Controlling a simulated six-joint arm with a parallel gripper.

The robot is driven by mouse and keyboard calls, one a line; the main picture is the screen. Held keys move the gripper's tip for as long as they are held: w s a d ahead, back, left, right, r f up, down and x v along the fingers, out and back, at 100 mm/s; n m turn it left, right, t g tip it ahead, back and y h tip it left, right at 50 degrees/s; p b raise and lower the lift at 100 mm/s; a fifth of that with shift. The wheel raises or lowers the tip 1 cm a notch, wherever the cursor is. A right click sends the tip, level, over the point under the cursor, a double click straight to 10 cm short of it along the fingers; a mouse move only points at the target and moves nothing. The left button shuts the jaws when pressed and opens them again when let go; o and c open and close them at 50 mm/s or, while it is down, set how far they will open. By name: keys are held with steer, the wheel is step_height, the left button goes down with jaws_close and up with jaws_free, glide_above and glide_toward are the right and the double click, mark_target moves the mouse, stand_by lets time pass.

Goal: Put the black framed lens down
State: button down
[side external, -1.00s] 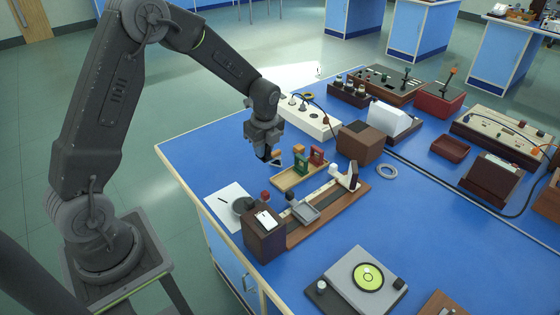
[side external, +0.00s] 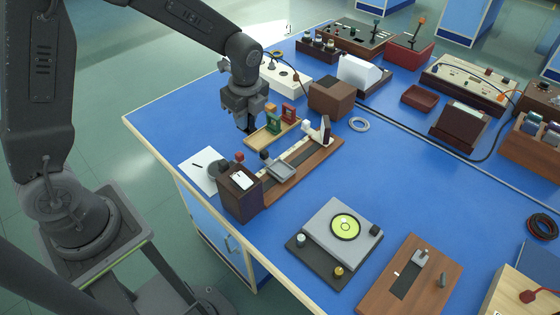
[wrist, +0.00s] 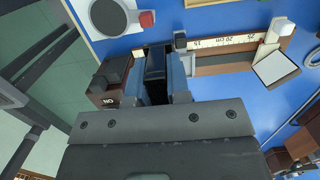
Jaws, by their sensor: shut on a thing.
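My gripper (side external: 246,127) is shut on the black framed lens, a small dark piece that shows between the fingers in the wrist view (wrist: 155,64). The fingers hide much of it. In the side view my gripper is left of the wooden tray (side external: 256,138), seemingly above the table. A green framed piece (side external: 272,124) and a red framed piece (side external: 289,114) stand upright in the tray. The brown optical bench (side external: 314,160) with its scale lies in front of the tray. It also shows in the wrist view (wrist: 212,63).
A dark box (side external: 238,195) stands at the bench's near end, with a grey carriage (side external: 282,171) beside it. A white upright plate (side external: 325,128) stands at the far end. White paper (side external: 197,170) lies at left.

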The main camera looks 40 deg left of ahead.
glide_above(279, 168)
steer(key=f, duration=0.5)
steer(key=shift+d+f, duration=0.35)
steer(key=shift+f, duration=2)
steer(key=shift+f, duration=0.1)
steer(key=c, duration=1.1)
jaws_free()
